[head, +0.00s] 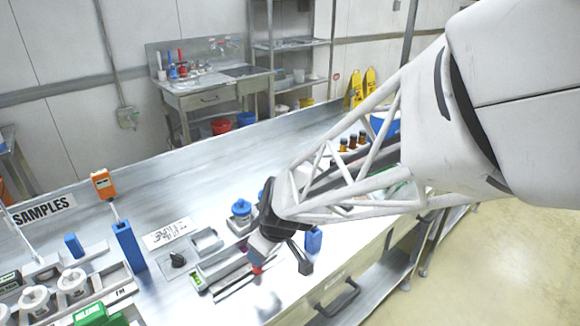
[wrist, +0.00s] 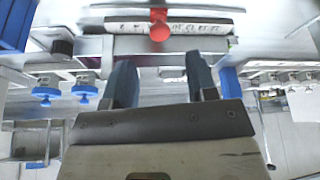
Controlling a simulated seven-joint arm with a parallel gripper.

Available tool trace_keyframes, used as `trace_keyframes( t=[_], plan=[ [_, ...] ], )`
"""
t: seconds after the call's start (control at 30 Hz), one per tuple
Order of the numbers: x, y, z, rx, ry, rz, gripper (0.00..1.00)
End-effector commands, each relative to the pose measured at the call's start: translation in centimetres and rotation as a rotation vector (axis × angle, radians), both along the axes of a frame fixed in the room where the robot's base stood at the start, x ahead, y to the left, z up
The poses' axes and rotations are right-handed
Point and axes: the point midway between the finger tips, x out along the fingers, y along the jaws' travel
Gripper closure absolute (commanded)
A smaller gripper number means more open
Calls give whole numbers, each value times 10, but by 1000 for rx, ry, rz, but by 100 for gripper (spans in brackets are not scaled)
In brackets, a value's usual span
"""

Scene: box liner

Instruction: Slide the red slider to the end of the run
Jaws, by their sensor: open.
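The red slider (wrist: 160,28) shows in the wrist view as a small round red knob on a pale run with dark markings (wrist: 205,28). It sits near the middle of the visible run, beyond my fingertips. In the head view a small red spot, likely the slider (head: 257,270), shows just below my gripper (head: 279,256). My gripper is open and empty; its two blue-grey fingers also show in the wrist view (wrist: 161,80), with the knob roughly in line with the gap between them. I cannot tell whether a finger touches the slider. My gripper partly hides the run in the head view.
A blue-capped bottle (head: 241,210) stands left of my gripper and a small blue block (head: 313,240) right of it. A tall blue holder (head: 129,246) and an orange meter (head: 103,184) stand farther left.

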Motion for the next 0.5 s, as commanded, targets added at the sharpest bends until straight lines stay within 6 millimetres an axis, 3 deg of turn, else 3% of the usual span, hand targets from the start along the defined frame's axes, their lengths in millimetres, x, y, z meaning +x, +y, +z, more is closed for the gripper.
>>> trace_keyframes(
  t=[0.2, 0.5],
  plan=[
    [-4, -7, 18, 0, 0, 0, 48],
    [-5, -9, 23, 0, 2, -1, 48]
  ],
)
